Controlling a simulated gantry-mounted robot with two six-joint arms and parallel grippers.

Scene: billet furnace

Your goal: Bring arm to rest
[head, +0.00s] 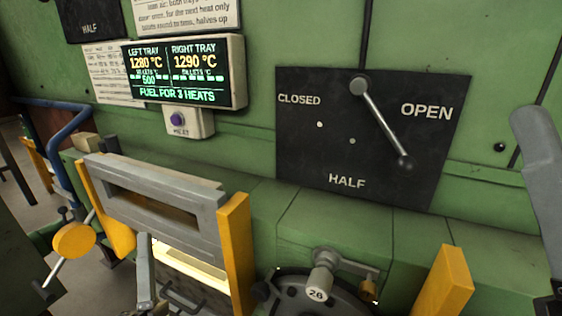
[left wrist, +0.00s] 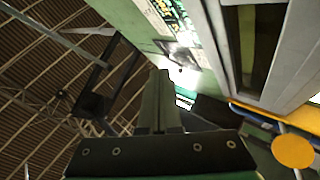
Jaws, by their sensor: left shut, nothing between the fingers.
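My left gripper (head: 145,275) shows low in the head view as a narrow grey upright shape in front of the furnace opening. In the left wrist view its fingers (left wrist: 160,100) are shut together, point up in the picture and hold nothing. The gripper is apart from the grey slotted door (head: 155,205) behind it. My right gripper does not show. A grey rounded bar (head: 540,150) stands at the right edge; I cannot tell what it is.
The opening glows. A display (head: 185,72) reads 1280 °C and 1290 °C. The lever (head: 385,125) points down right, below OPEN.

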